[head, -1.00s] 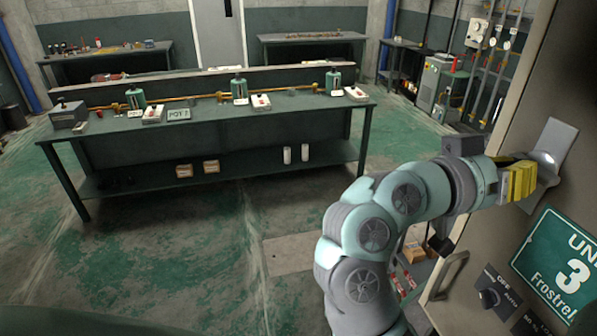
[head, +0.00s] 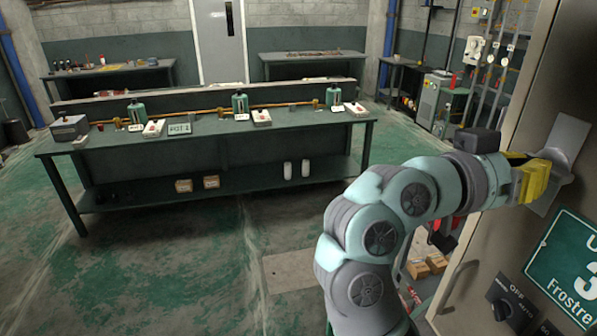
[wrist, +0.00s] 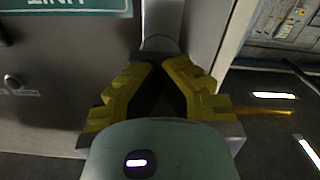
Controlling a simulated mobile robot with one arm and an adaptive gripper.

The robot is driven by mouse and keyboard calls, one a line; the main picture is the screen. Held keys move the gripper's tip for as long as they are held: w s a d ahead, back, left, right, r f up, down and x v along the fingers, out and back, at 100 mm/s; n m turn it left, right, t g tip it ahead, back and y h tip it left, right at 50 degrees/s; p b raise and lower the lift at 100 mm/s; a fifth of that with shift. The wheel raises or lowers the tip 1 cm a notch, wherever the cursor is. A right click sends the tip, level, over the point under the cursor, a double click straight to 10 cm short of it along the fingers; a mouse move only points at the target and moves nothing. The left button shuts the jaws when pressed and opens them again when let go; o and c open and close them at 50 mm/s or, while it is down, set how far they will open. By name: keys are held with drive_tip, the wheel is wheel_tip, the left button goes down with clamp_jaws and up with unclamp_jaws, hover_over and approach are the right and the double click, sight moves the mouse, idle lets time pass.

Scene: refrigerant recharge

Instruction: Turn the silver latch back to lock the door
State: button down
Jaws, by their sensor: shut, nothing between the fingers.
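The silver latch (head: 563,150) is a flat metal plate on the tall grey cabinet door at the right of the head view. It stands tilted, its upper end leaning right. My gripper (head: 540,180) has yellow fingers and is at the latch, covering its lower part. In the wrist view the fingers of my gripper (wrist: 158,72) come together in front of the silver latch (wrist: 160,22). The fingers are shut with nothing between them. Whether they touch the latch cannot be told. The door (head: 545,85) looks flat, and its seam is not clear.
A green sign with a 3 (head: 570,262) and a black selector knob (head: 502,308) are on the cabinet below the latch. A door handle (head: 458,285) is to their left. A long green workbench (head: 215,150) stands across the room. The floor between is open.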

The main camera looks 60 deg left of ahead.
drive_tip(key=shift+m+b, duration=1.3)
drive_tip(key=shift+b, duration=0.9)
drive_tip(key=c, duration=1.1)
unclamp_jaws()
drive_tip(key=shift+b+v, duration=1.8)
drive_tip(key=shift+v, duration=2.7)
